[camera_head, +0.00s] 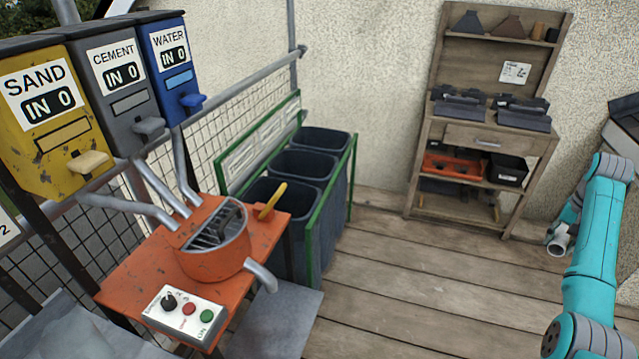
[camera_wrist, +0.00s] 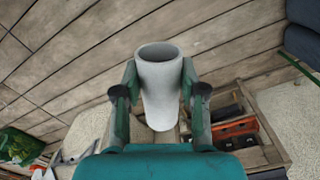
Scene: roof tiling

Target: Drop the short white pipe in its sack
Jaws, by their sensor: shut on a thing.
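The short white pipe (camera_wrist: 160,90) is a pale tube with its open end towards the top of the wrist view. My gripper (camera_wrist: 158,84) is shut on it, with one green finger on each side, and holds it above the plank floor. In the head view a small pale tube end, apparently the pipe (camera_head: 558,243), shows beside my teal arm at the right. Several dark open sacks stand in a row in a green frame; the nearest (camera_head: 268,190), the middle (camera_head: 300,165) and the far one (camera_head: 324,138) show. Their insides look dark, and no labels on them are readable.
An orange mixer table (camera_head: 125,285) stands in front of the sacks, below the sand, cement and water dispensers (camera_head: 115,75). A wooden shelf (camera_head: 480,135) with dark tiles stands at the back wall. The plank floor (camera_head: 420,270) between is clear.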

